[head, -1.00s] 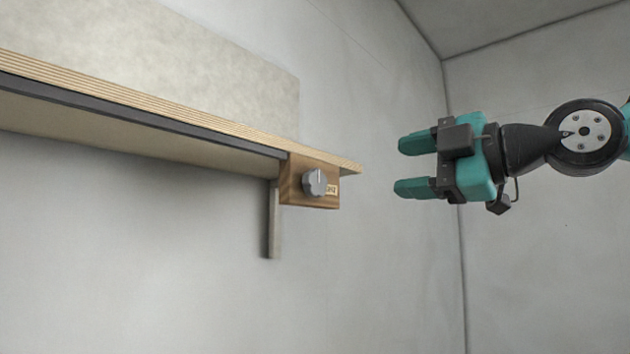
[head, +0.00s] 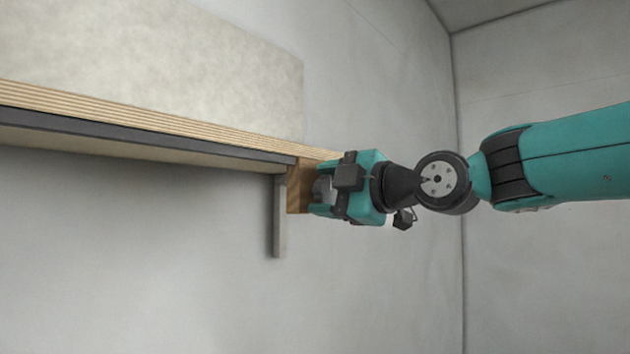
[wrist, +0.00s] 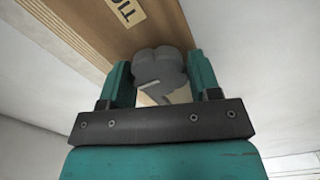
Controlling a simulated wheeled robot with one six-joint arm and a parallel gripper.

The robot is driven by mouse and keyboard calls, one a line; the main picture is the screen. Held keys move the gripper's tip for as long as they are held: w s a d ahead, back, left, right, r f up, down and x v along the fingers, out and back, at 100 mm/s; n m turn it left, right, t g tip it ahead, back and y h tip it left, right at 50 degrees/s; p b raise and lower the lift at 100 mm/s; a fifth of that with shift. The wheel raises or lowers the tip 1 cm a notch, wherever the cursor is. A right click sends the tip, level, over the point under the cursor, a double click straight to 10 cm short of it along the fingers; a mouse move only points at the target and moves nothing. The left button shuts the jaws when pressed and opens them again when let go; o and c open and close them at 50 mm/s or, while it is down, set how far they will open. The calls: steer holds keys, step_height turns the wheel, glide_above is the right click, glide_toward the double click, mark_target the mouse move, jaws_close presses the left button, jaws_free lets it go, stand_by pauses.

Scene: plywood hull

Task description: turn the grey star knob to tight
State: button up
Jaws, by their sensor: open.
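The grey star knob (wrist: 160,68) sits on a wooden block (wrist: 92,22) and shows between my two fingers in the wrist view. In the head view the knob (head: 322,189) is partly hidden behind my gripper (head: 322,190), which reaches the block (head: 298,190) from the right. My gripper (wrist: 160,82) is open, with one finger on each side of the knob. I cannot tell whether either finger touches it. A yellowish label (wrist: 125,12) on the block is partly cut off at the top of the wrist view.
A plywood shelf edge (head: 150,125) with a dark strip (head: 140,137) below it runs along the left, above the knob's level. A grey upright bracket (head: 279,220) hangs just left of the block. The space below the shelf is open, with plain walls behind.

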steer(key=shift+w, duration=0.1)
steer(key=c, duration=0.5)
steer(key=shift+c, duration=0.2)
steer(key=shift+m+b, duration=0.4)
steer(key=shift+b, duration=0.1)
steer(key=shift+f+m+b, duration=0.1)
steer(key=shift+m+b, duration=0.75)
steer(key=shift+m, duration=0.25)
steer(key=m+b, duration=0.2)
steer(key=m, duration=0.2)
steer(key=shift+m, duration=0.3)
steer(key=m, duration=0.3)
steer(key=m+b, duration=0.1)
steer(key=m, duration=0.1)
steer(key=shift+d+r, duration=0.1)
steer(key=shift+r, duration=0.2)
steer(key=m, duration=0.5)
steer(key=shift+w, duration=0.1)
steer(key=shift+r+m, duration=0.1)
steer(key=shift+m, duration=0.2)
